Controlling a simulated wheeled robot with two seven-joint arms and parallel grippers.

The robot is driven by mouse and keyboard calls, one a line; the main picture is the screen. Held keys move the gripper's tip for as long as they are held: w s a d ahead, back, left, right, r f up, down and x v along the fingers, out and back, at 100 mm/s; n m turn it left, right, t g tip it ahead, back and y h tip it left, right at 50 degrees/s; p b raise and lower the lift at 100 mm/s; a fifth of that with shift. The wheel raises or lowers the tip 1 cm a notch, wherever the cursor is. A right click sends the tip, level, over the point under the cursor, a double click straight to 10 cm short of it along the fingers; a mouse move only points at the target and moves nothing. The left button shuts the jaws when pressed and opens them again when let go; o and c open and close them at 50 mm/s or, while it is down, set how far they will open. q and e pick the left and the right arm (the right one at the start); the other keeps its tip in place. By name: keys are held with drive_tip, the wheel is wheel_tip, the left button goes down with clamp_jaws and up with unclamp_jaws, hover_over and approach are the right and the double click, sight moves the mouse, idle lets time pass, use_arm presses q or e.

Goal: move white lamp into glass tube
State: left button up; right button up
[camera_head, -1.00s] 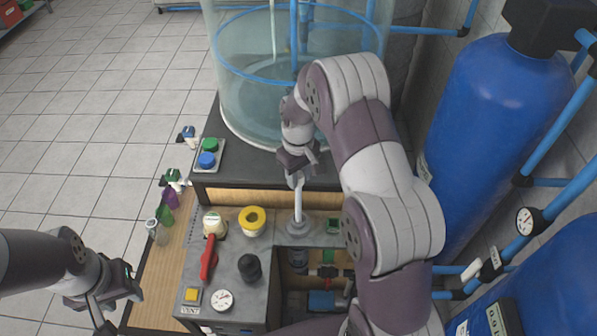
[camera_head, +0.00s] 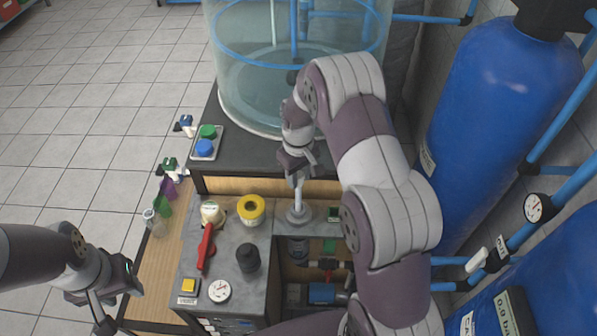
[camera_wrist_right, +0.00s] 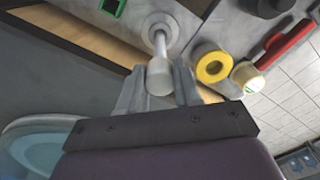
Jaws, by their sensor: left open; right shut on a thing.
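The white lamp (camera_wrist_right: 158,78) has a pale cylindrical end that sits between the fingers of my right gripper (camera_wrist_right: 158,84), which is shut on it. In the head view my right gripper (camera_head: 297,176) is above the bench, and the lamp's pale rod (camera_head: 298,194) runs upright below it. The rod's lower end meets a round grey-white fitting (camera_head: 299,214) on the bench top; this fitting also shows in the wrist view (camera_wrist_right: 160,30). I cannot make out the glass tube itself or how deep the lamp sits. My left gripper (camera_head: 119,304) is open and empty at lower left.
Left of the fitting are a yellow ring-topped container (camera_head: 251,210), a cream-lidded jar (camera_head: 212,214), a red handle (camera_head: 206,247) and a black knob (camera_head: 248,258). A large clear tank (camera_head: 235,90) stands behind. Blue cylinders (camera_head: 495,110) stand at right.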

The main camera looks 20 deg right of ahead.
sight(299, 185)
drive_tip(key=shift+f+b, duration=0.45)
drive_tip(key=shift+f, duration=0.6)
drive_tip(key=shift+f+b, duration=2.3)
drive_tip(key=shift+f, duration=1.2)
drive_tip(key=shift+f, duration=0.15)
drive_tip(key=shift+f+b, duration=0.9)
drive_tip(key=shift+f, duration=0.25)
drive_tip(key=o, duration=1.3)
wheel_tip(299, 185, up, 8)
drive_tip(key=p, duration=0.6)
drive_tip(key=shift+r, duration=0.1)
